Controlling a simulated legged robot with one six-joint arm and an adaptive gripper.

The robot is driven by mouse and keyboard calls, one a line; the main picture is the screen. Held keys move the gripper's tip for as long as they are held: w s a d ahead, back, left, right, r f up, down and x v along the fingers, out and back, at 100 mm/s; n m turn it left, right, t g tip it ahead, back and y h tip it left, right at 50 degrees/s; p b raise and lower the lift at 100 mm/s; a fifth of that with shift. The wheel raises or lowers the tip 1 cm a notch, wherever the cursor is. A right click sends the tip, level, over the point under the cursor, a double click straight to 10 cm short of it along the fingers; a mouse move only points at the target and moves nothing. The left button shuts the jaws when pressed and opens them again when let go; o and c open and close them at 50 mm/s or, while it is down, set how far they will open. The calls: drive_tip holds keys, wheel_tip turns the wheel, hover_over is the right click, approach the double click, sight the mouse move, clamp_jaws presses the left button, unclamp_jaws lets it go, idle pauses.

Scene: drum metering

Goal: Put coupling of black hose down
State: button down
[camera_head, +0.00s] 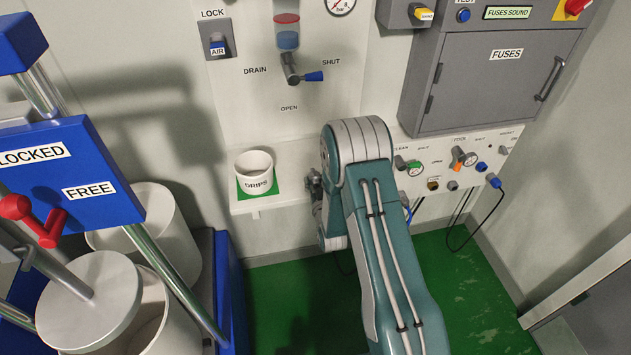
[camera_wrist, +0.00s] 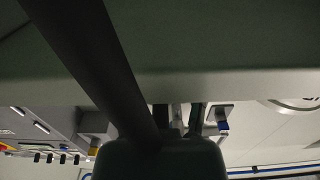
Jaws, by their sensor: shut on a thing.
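My gripper (camera_head: 315,187) shows only as a dark part at the left side of my arm's end, close in front of the white wall panel and right of the DRIPS cup. My arm hides most of it. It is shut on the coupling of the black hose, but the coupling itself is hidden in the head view.
The white DRIPS cup (camera_head: 255,171) stands on a green square on the ledge. A valve panel (camera_head: 462,160) with a blue plug (camera_head: 493,180) and hanging black cable is right of my arm. The grey fuse box (camera_head: 489,80) is above it. A blue press with white drums fills the left.

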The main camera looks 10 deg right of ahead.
drive_tip(key=shift+c, duration=0.8)
unclamp_jaws()
drive_tip(key=shift+d, duration=0.15)
drive_tip(key=s, duration=1.2)
wheel_tip(320, 180, up, 17)
drive_tip(key=g, duration=0.6)
drive_tip(key=s+r+g, duration=0.3)
drive_tip(key=s+r, duration=0.3)
drive_tip(key=s, duration=0.6)
drive_tip(key=s+r+g, duration=0.3)
drive_tip(key=s+r, duration=0.2)
drive_tip(key=s, duration=0.7)
drive_tip(key=shift+s+r, duration=0.35)
